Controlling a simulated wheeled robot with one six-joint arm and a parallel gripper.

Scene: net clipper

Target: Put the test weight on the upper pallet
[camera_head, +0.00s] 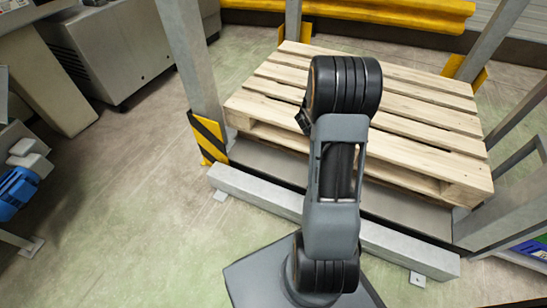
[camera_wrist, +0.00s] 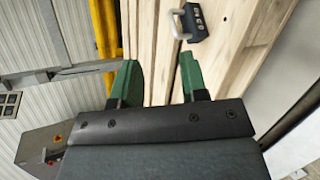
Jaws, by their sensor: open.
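The test weight (camera_wrist: 196,22) is a small dark block with pale markings and a light metal handle. It shows in the wrist view at the top, resting on pale wooden boards. My gripper (camera_wrist: 157,62) has two green fingers spread apart with nothing between them. In that picture the weight lies above and to the right of the fingers, apart from them. In the head view a wooden pallet (camera_head: 430,112) lies low inside a grey frame. My arm covers part of this pallet, and I cannot make out the gripper or the weight there.
A grey post (camera_head: 190,70) with a yellow-black guard (camera_head: 209,139) stands left of the pallet. A grey beam (camera_head: 390,245) runs along its front. A yellow rail (camera_head: 350,13) is behind. A grey cabinet (camera_head: 105,50) stands at upper left.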

